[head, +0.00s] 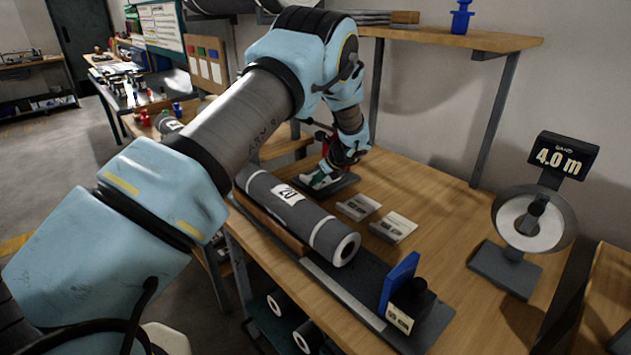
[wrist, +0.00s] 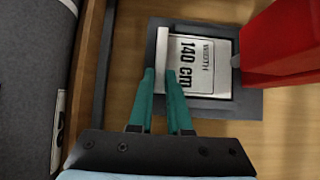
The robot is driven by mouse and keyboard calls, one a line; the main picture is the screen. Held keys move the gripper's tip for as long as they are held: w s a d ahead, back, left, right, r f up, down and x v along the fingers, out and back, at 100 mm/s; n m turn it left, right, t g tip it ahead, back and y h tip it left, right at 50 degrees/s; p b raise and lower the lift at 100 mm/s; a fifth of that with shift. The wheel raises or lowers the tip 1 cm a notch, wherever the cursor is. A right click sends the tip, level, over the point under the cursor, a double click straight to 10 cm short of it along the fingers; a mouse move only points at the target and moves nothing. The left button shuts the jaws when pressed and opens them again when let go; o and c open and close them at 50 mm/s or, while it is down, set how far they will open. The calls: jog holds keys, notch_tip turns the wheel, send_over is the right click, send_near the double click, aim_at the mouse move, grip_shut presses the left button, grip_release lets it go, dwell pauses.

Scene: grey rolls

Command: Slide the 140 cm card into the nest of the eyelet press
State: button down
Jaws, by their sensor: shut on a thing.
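The 140 cm card (wrist: 203,68) is white with black print and lies flat over the dark grey square nest (wrist: 185,105) of the eyelet press. The red body of the press (wrist: 280,45) rises at the right of the wrist view. My gripper (wrist: 160,75) has teal fingers, shut on the raised pale strip at the card's left edge. Whether the card is fully seated is hard to tell. In the head view my gripper (head: 328,178) is low at the press, and my arm partly hides the press and the card.
A grey roll (head: 295,215) marked 20 lies left of the press. Two other cards (head: 358,207) (head: 392,227) lie on the wooden table. A blue plate (head: 399,283) stands at the front, and a dial stand reading 4.0 m (head: 560,157) is at right. Bare tabletop lies between.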

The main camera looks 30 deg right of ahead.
jog(key=shift+d, duration=0.15)
jog(key=c, duration=0.8)
grip_release()
jog(key=shift+r, duration=0.1)
